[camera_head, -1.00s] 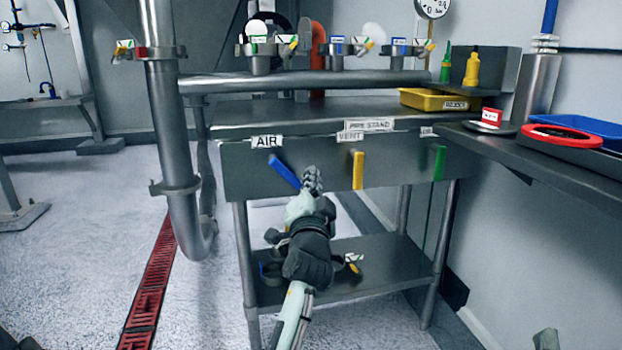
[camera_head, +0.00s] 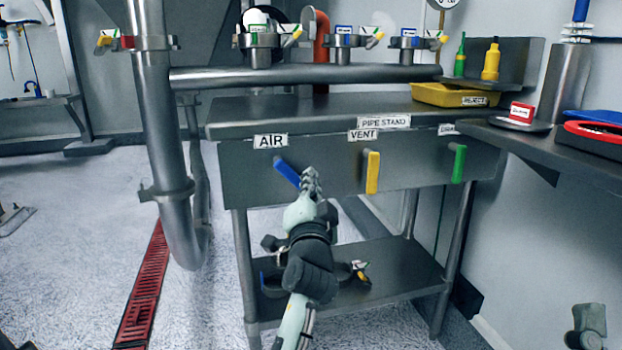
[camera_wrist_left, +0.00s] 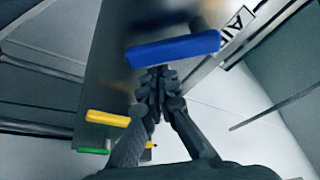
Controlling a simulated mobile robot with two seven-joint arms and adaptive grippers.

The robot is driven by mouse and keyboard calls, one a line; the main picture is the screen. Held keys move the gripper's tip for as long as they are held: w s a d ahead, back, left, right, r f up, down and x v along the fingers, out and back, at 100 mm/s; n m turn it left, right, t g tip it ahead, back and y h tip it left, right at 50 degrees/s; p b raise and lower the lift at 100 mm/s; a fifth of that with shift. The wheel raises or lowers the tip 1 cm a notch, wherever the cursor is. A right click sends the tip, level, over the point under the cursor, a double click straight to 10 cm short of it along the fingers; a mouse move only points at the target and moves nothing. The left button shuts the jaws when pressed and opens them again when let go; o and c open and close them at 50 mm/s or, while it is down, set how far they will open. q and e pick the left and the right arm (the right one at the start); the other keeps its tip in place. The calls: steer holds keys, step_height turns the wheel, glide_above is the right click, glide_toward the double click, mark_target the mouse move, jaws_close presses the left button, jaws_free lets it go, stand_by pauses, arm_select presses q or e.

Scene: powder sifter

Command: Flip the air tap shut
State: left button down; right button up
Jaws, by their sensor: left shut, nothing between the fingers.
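The air tap's blue handle (camera_head: 286,172) is on the front panel of the steel pipe stand, below the AIR label (camera_head: 270,141). It slants down to the right in the head view. My left gripper (camera_head: 311,182) is shut and empty, with its fingertips close to the handle's lower right end. In the left wrist view the blue handle (camera_wrist_left: 173,49) lies across just beyond the shut fingertips (camera_wrist_left: 157,75). I cannot tell whether they touch it. A part at the lower right edge of the head view (camera_head: 588,325) seems to be of my right arm; its fingers do not show.
The yellow vent handle (camera_head: 372,173) and a green handle (camera_head: 459,164) hang upright to the right on the same panel (camera_head: 325,165). A vertical steel pipe (camera_head: 160,110) stands left of the stand. A lower shelf (camera_head: 390,275) lies under the panel.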

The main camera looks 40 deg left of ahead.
steer(key=shift+s+r+t, duration=0.3)
steer(key=shift+s+t, duration=0.05)
steer(key=shift+t, duration=0.05)
steer(key=shift+w, duration=0.1)
